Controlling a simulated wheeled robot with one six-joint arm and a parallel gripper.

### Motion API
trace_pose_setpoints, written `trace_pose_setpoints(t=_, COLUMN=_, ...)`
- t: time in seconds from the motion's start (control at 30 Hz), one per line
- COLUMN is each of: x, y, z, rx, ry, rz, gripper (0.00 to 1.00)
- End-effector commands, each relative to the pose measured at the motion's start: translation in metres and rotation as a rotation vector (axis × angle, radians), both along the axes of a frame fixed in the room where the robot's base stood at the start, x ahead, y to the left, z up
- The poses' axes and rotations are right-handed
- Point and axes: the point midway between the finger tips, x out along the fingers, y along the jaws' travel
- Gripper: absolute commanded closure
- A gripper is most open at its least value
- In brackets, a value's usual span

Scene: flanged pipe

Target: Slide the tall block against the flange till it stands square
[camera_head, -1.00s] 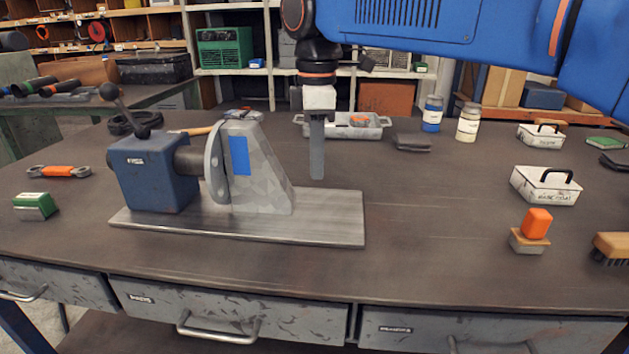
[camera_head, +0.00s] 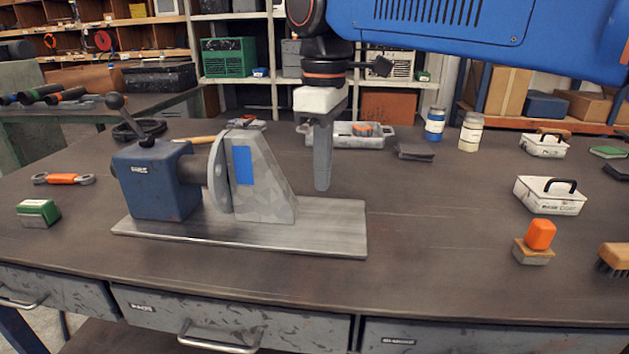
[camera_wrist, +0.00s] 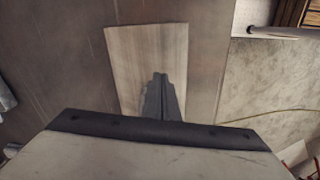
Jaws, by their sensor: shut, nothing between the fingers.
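The tall block (camera_head: 268,190) is grey and mottled, with a blue patch on its front and a sloped right side. It stands on the metal base plate (camera_head: 335,235), just right of the round flange (camera_head: 217,178). I cannot tell whether its left face touches the flange all over. The flange sits on a short pipe from the blue housing (camera_head: 155,185). My gripper (camera_head: 322,187) points down, shut and empty, to the right of the block and apart from it in the picture. In the wrist view my shut fingers (camera_wrist: 160,78) show over the plate (camera_wrist: 147,45); the block is not visible there.
A lever with a black knob (camera_head: 115,101) rises from the housing. A grey tray (camera_head: 350,138) and a dark cloth (camera_head: 414,151) lie behind. A white carrier (camera_head: 549,197) and an orange-handled stamp-like tool (camera_head: 540,235) stand at right.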

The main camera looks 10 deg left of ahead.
Motion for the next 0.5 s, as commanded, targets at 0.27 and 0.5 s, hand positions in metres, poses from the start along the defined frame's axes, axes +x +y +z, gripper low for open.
trace_pose_setpoints(t=0.27, x=0.000, y=-0.001, z=-0.046, rx=-0.003, ry=0.002, rz=0.002, gripper=1.00)
trace_pose_setpoints(t=0.5, x=0.000, y=0.000, z=-0.079, rx=-0.001, ry=0.001, rz=0.002, gripper=1.00)
